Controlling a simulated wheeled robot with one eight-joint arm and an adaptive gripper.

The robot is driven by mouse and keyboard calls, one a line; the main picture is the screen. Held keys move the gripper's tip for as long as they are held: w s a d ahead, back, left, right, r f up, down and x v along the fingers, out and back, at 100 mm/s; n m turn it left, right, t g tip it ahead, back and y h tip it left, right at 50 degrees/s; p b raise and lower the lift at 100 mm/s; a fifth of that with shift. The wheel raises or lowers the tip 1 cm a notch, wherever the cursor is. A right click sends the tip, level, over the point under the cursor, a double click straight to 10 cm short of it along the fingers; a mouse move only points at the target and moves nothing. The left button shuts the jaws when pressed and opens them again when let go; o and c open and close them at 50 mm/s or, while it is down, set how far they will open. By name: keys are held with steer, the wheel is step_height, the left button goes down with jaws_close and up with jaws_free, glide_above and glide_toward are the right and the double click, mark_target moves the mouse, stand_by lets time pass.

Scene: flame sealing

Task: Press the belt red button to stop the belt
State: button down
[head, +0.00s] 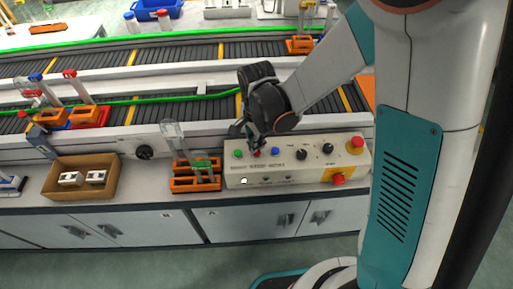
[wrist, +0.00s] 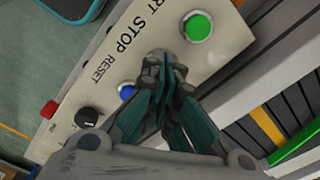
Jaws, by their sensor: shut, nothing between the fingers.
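The beige control box (head: 295,180) stands on the bench edge in front of the belt. Its top has a green button (head: 238,154), a small red button (head: 257,153) and a blue button (head: 275,152) in a row. My gripper (head: 254,147) is shut and empty, pointing down at the red button. In the wrist view, my gripper's fingertips (wrist: 165,62) lie between the green button (wrist: 197,27) and the blue button (wrist: 127,92), by the word STOP. The red button is hidden there behind the fingers. I cannot tell whether the tips touch it.
A red mushroom button (head: 357,140) and another on a yellow plate (head: 338,179) sit at the box's right end. An orange rack (head: 195,183) with clear glassware stands just left of the box. A cardboard box (head: 58,190) is farther left. The belt (head: 175,110) runs behind.

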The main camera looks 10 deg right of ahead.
step_height(320, 180, up, 7)
steer(key=p, duration=0.4)
steer(key=shift+f, duration=0.2)
stand_by(0.5)
steer(key=s+d+r+n+t, duration=0.3)
steer(key=s+d+r+n, duration=0.3)
steer(key=d+r, duration=0.1)
steer(key=s+d+r+n+t+b, duration=0.1)
steer(key=s+d+r+n+t, duration=0.3)
steer(key=r, duration=0.6)
steer(key=shift+s+d+r+n+b, duration=0.2)
steer(key=shift+s+d+n+b, duration=0.1)
steer(key=shift+s+d+n, duration=1.1)
steer(key=shift+s+d, duration=0.1)
steer(key=shift+d, duration=0.15)
